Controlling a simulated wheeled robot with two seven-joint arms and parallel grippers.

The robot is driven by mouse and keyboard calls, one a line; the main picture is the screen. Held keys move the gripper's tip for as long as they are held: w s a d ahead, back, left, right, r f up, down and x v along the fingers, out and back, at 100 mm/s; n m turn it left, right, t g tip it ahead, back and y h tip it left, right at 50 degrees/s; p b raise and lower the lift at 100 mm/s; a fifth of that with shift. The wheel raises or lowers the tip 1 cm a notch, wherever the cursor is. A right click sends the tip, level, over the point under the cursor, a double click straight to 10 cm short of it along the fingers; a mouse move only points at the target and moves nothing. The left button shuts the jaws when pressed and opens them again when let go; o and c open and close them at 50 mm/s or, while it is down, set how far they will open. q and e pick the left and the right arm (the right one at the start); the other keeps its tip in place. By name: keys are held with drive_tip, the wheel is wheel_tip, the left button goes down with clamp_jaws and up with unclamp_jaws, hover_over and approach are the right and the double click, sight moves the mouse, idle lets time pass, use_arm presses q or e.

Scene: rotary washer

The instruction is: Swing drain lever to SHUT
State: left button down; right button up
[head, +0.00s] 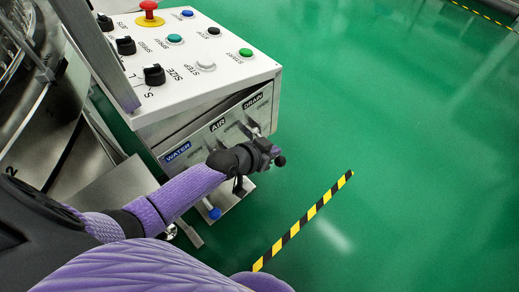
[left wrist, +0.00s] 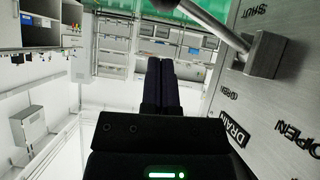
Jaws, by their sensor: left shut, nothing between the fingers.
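The DRAIN label (head: 253,101) is at the right end of the lever panel in the head view, and it shows in the left wrist view (left wrist: 237,133). In the wrist view the drain lever's metal block (left wrist: 264,55) sits on the panel between the SHUT (left wrist: 257,12) and OPEN (left wrist: 228,95) marks. Its rod (left wrist: 215,22) runs up-left out of the picture. My left gripper (head: 274,154) is in front of the panel, below the DRAIN label. My right gripper is not in view.
WATER (head: 177,151) and AIR (head: 218,125) labels share the panel. The control box (head: 200,90) with a red emergency button (head: 149,6) overhangs the panel. Green floor to the right is clear, with a striped line (head: 305,220).

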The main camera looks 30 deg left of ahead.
use_arm(q)
drive_tip(key=f+b, duration=0.1)
drive_tip(key=f, duration=0.1)
drive_tip(key=f+b, duration=0.1)
drive_tip(key=shift+w+d+f, duration=0.2)
drive_tip(key=shift+f, duration=0.15)
